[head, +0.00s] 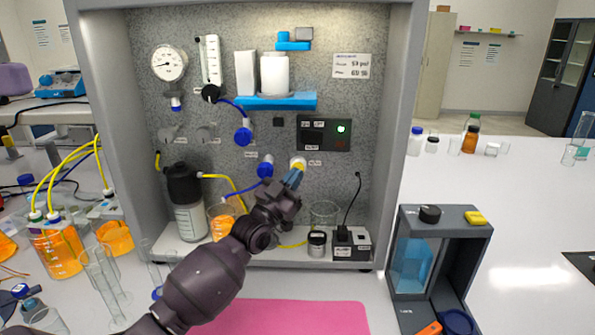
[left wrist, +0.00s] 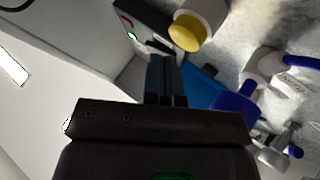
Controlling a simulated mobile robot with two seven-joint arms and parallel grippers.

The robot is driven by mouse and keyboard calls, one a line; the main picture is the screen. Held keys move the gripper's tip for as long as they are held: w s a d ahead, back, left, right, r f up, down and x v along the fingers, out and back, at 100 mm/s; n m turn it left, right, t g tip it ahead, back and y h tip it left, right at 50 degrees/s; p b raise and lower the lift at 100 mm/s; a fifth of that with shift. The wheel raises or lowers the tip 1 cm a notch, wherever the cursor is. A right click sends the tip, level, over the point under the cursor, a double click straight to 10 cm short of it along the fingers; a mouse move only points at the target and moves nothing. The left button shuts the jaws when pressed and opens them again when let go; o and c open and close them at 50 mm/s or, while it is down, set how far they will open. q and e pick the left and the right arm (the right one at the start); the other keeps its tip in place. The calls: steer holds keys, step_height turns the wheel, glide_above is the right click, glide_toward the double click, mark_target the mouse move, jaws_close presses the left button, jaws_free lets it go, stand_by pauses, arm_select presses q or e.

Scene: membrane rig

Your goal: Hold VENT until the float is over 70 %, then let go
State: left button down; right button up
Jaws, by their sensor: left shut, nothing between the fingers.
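A yellow button in a white collar (head: 298,163) sits on the grey speckled panel; its label is too small to read, so I cannot confirm it is VENT. It also shows in the left wrist view (left wrist: 185,32). My left gripper (head: 293,178) is shut and empty, its tips just below the button in the head view. In the left wrist view its fingers (left wrist: 164,72) point up beside the button; I cannot tell whether they touch it. An upright white-backed float tube (head: 210,60) is at the panel's upper left; its float level is too small to read. My right gripper is not in view.
A round gauge (head: 169,62), a blue shelf (head: 275,101) and blue valves (head: 243,136) are on the panel. A dark-capped bottle (head: 186,205) and glassware stand left of my arm. A pink mat (head: 285,318) lies in front. A grey frame (head: 462,255) stands at right.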

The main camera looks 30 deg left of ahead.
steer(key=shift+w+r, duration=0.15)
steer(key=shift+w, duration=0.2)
arm_select(q)
steer(key=shift+w+a, duration=0.1)
steer(key=shift+w, duration=0.05)
steer(key=shift+w+a, duration=0.1)
steer(key=shift+w, duration=0.15)
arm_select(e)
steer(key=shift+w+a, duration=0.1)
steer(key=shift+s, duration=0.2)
arm_select(q)
steer(key=shift+w, duration=0.1)
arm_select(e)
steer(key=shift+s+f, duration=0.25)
